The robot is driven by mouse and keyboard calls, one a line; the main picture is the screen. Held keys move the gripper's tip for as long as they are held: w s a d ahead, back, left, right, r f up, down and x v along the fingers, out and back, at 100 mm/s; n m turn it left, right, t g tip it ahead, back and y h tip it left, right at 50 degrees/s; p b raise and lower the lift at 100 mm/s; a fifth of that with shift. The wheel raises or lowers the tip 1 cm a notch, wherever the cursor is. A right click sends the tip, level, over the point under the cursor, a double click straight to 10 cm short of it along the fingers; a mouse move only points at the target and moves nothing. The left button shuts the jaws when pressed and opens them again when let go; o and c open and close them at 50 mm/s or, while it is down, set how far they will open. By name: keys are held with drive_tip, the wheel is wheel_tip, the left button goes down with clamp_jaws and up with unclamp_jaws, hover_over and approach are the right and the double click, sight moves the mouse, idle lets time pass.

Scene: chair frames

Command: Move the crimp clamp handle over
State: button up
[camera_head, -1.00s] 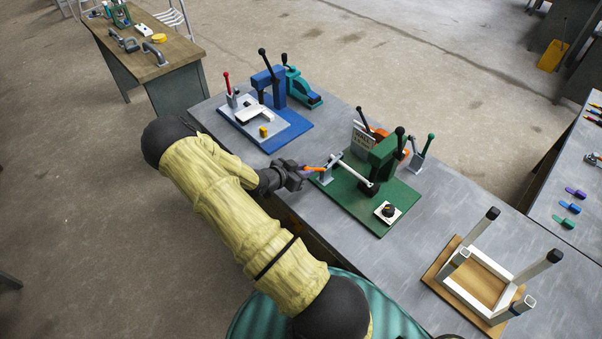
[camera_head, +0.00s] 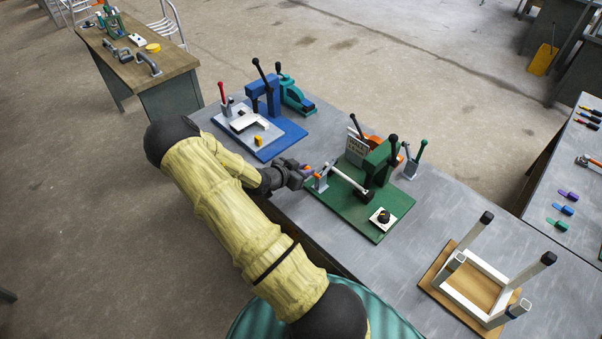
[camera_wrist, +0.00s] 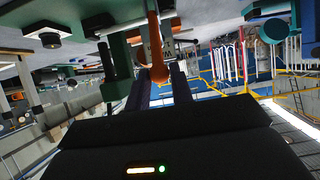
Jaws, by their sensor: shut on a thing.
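The crimp clamp handle is orange and shows in the wrist view (camera_wrist: 156,48) as a rounded lever between my two dark fingers. In the head view only small orange bits of it (camera_head: 317,173) show beside my gripper (camera_head: 303,172). My gripper is shut on the handle at the left edge of the green fixture (camera_head: 345,212). It also shows in the wrist view (camera_wrist: 165,92). A grey clamp body (camera_head: 321,184) stands on the fixture just below the handle. A white tube (camera_head: 346,180) runs from there to a black block. My wrist partly hides the handle.
A green press (camera_head: 380,160) with a black lever stands behind the tube. A blue fixture (camera_head: 275,140) is at the back left. A wooden board with a white frame (camera_head: 480,285) lies at the front right. Grey table is free between them.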

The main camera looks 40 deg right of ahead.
drive_tip(key=shift+w+d+r, duration=0.1)
drive_tip(key=shift+d+r, duration=0.4)
drive_tip(key=shift+d, duration=0.3)
drive_tip(key=shift+d+r, duration=0.15)
drive_tip(key=shift+d, duration=0.25)
drive_tip(key=shift+w+d+r, duration=0.1)
drive_tip(key=shift+d+r, duration=0.05)
drive_tip(key=shift+d, duration=0.45)
drive_tip(key=shift+d+r, duration=0.15)
drive_tip(key=shift+d, duration=0.4)
drive_tip(key=shift+d+r+b, duration=0.1)
drive_tip(key=shift+d+b, duration=0.25)
drive_tip(key=shift+d, duration=0.55)
drive_tip(key=o, duration=0.8)
drive_tip(key=shift+w, duration=0.1)
drive_tip(key=shift+o, duration=0.2)
